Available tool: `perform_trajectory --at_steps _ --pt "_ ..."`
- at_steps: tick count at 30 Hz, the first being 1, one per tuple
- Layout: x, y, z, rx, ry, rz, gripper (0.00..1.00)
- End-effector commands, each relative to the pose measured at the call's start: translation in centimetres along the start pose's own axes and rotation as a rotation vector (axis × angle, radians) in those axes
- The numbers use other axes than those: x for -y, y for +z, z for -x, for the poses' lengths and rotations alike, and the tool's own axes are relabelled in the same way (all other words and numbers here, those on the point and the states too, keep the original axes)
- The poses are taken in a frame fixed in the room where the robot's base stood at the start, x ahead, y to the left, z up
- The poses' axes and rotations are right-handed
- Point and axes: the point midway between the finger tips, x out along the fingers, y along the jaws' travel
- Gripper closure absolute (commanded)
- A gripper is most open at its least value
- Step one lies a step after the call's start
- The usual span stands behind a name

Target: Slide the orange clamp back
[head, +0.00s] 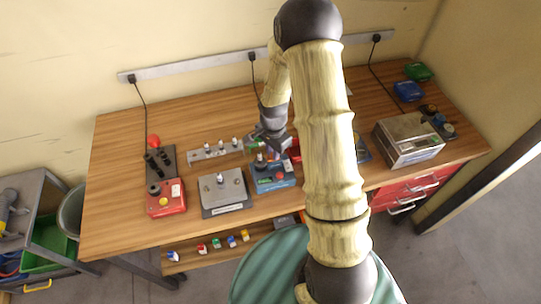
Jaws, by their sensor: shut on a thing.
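My gripper (274,146) is in the middle of the wooden bench, low over the back of a blue box-shaped device (272,181). It points down and is shut on a small part that its fingers mostly hide. I cannot make out the orange clamp for certain at this size. A red piece (294,150) shows just right of the gripper, partly covered by my arm. A grey metal strip (212,151) with several upright knobs lies just left of the gripper.
A grey box device (223,190) and a red-and-black device (166,197) stand left of the blue one. A silver box (409,138) stands at the right. A wall strip (190,66) with plugged cables runs behind. The bench's left end (110,185) is clear.

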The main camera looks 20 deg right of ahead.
Motion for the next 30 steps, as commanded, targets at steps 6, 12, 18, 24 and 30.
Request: perform_trajectory --at_steps 6,12,18,24,30 --pt "-0.23 -0.54 0.04 -0.001 -0.002 -0.002 0.97" --pt "-0.4 -0.83 0.04 -0.001 -0.002 -0.001 0.97" --pt "-0.42 -0.86 0.03 -0.002 -0.002 -0.001 0.97" --pt "-0.42 -0.83 0.03 -0.001 -0.001 -0.001 0.68" --pt "-0.41 -0.78 0.23 -0.001 -0.001 -0.001 0.68"
